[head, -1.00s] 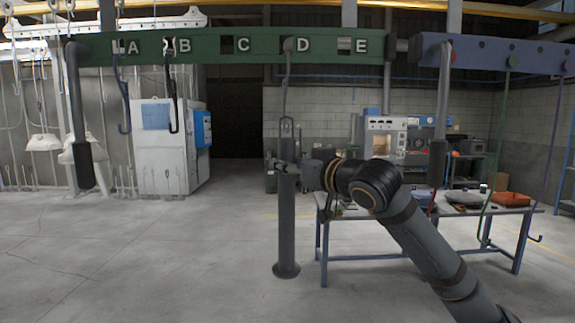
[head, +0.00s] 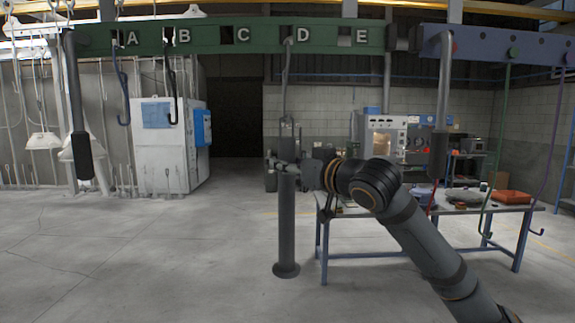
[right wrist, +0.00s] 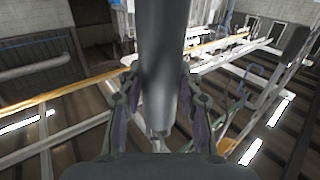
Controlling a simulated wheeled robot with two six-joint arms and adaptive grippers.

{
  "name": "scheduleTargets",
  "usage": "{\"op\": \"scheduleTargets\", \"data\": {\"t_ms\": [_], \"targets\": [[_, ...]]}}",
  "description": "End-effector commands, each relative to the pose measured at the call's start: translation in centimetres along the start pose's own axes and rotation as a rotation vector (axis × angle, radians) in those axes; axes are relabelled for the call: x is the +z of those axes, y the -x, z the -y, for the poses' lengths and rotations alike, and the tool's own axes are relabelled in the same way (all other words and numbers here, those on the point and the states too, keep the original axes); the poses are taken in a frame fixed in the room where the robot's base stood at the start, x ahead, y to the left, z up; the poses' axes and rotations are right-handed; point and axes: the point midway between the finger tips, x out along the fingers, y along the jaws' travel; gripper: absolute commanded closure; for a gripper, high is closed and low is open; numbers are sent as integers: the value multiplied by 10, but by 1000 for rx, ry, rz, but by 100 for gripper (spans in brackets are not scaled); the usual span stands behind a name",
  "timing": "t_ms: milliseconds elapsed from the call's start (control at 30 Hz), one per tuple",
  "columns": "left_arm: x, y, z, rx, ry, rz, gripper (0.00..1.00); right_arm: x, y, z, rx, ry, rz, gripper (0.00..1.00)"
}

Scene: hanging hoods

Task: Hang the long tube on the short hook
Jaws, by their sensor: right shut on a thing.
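A long grey tube (head: 287,225) stands upright in the head view, with a wide round foot at its lower end. My right gripper (head: 287,166) is shut around it near its top. The right wrist view also shows the tube (right wrist: 160,60) between the fingers of my right gripper (right wrist: 160,105). A short grey hook (head: 286,70) hangs under the beam by letter D, directly above the tube. Its lower end meets the fitting at the tube's top (head: 290,130) in the picture; I cannot tell whether it is through it. My left gripper is out of view.
A green lettered beam (head: 215,48) runs overhead. A blue hook (head: 121,90) and a black hook (head: 172,90) hang left of the tube. A padded post (head: 440,155) hangs to the right, before a workbench (head: 345,210). The floor at left is clear.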

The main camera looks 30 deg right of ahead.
Motion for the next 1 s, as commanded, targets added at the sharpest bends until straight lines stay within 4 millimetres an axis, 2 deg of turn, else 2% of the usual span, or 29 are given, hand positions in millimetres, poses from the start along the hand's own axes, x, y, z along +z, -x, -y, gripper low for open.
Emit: {"op": "scheduleTargets", "data": {"t_ms": [467, 500, 667, 1000], "targets": [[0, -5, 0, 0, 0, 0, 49, 4, 0, 0, 0, 1, -3, 100], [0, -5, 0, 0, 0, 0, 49, 4, 0, 0, 0, 1, -3, 63], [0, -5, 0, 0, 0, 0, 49, 5, 0, 0, 0, 1, -2, 41], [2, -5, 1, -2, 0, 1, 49, 4, 0, 0, 0, -2, 1, 39]]}}
